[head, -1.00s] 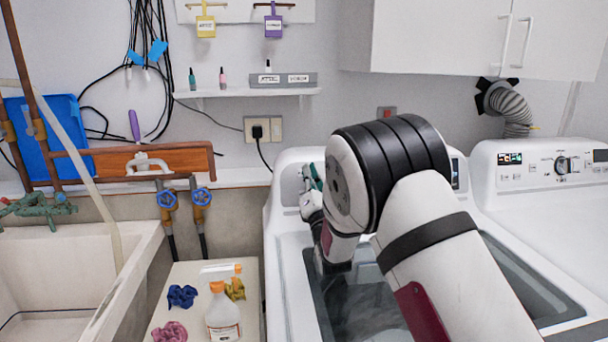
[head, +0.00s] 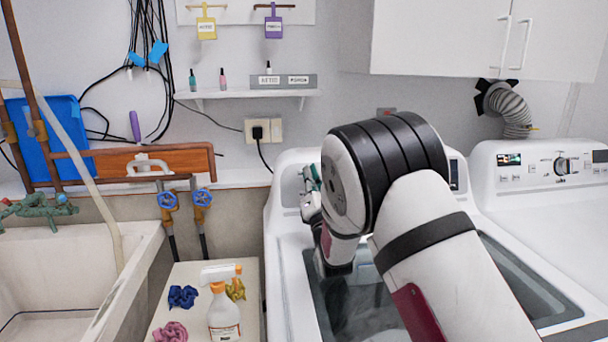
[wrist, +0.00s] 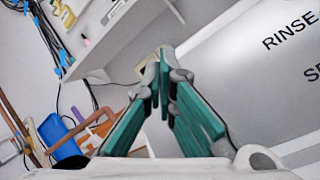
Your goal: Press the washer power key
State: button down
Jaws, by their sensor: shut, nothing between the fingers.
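The white washer (head: 281,222) stands in the middle of the head view, with a dark glass lid. Its raised control panel is largely hidden behind my arm, and I cannot make out the power key. My gripper (head: 309,178) is at the panel's left part, partly covered by my wrist. In the wrist view its green fingers (wrist: 163,78) are shut and empty, with the tips close to the grey panel face (wrist: 240,85). Large lettering with "RINSE" shows on that panel, right of the fingers. I cannot tell whether the tips touch the panel.
A second white machine with a dial (head: 562,166) stands at right. A shelf (head: 250,94) and an outlet (head: 263,129) are on the wall behind. A spray bottle (head: 223,318) and crumpled cloths stand left of the washer, beside a sink (head: 85,262).

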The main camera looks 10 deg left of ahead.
jog(key=s+p, duration=0.1)
jog(key=s+d+r+p, duration=0.1)
jog(key=s, duration=0.1)
jog(key=s+r+p, duration=0.1)
jog(key=s+p, duration=0.1)
jog(key=shift+s+d, duration=0.2)
jog(key=shift+d, duration=0.1)
dwell(0.4)
